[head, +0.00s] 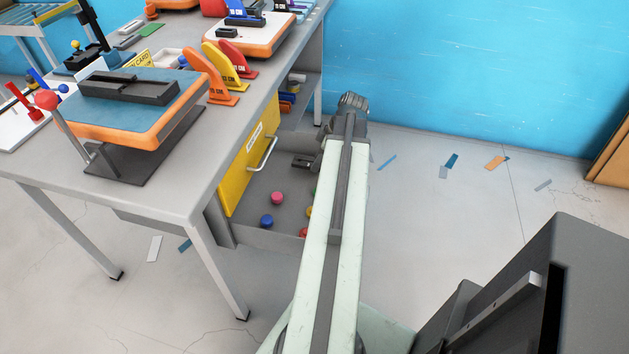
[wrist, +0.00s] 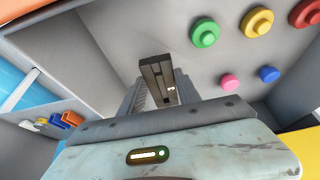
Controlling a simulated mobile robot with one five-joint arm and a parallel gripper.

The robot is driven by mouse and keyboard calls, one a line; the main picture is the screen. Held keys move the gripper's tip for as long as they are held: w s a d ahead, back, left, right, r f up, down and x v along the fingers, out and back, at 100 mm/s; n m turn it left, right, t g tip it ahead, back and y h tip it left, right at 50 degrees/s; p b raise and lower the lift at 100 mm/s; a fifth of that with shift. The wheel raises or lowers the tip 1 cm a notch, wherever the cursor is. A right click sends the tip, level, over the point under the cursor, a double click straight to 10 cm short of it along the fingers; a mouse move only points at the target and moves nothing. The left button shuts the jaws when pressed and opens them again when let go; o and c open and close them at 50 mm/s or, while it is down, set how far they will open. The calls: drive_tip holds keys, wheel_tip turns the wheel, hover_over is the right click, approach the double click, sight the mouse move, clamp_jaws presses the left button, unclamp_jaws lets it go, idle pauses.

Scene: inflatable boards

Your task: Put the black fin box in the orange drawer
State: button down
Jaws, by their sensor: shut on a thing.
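The black fin box (wrist: 158,80) is a narrow dark block between my gripper's jaws (wrist: 160,97) in the wrist view. My gripper is shut on it. In the head view my arm reaches over an open grey drawer (head: 250,238), and a dark end, the box or my gripper, shows inside it near the back. The open drawer's front is hidden behind my arm in the head view. An orange edge (wrist: 45,9) shows at the top left of the wrist view, beyond a grey wall. I cannot tell whether the box touches the drawer floor.
Several round coloured knobs, including a blue one (head: 266,222) and a pink one (head: 277,198), lie in the drawer. A yellow drawer front (head: 240,175) with a handle is just above. The workbench (head: 190,185) carries boards and coloured fins. Floor to the right is mostly clear.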

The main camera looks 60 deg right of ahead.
sight(314, 175)
drive_tip(key=shift+f, duration=0.1)
wheel_tip(314, 175, down, 4)
drive_tip(key=b, duration=0.3)
drive_tip(key=shift+b, duration=0.4)
drive_tip(key=shift+r, duration=0.25)
drive_tip(key=c, duration=1.3)
unclamp_jaws()
drive_tip(key=shift+f, duration=0.2)
drive_tip(key=o, duration=0.4)
drive_tip(key=shift+o, duration=0.2)
drive_tip(key=shift+r, duration=0.15)
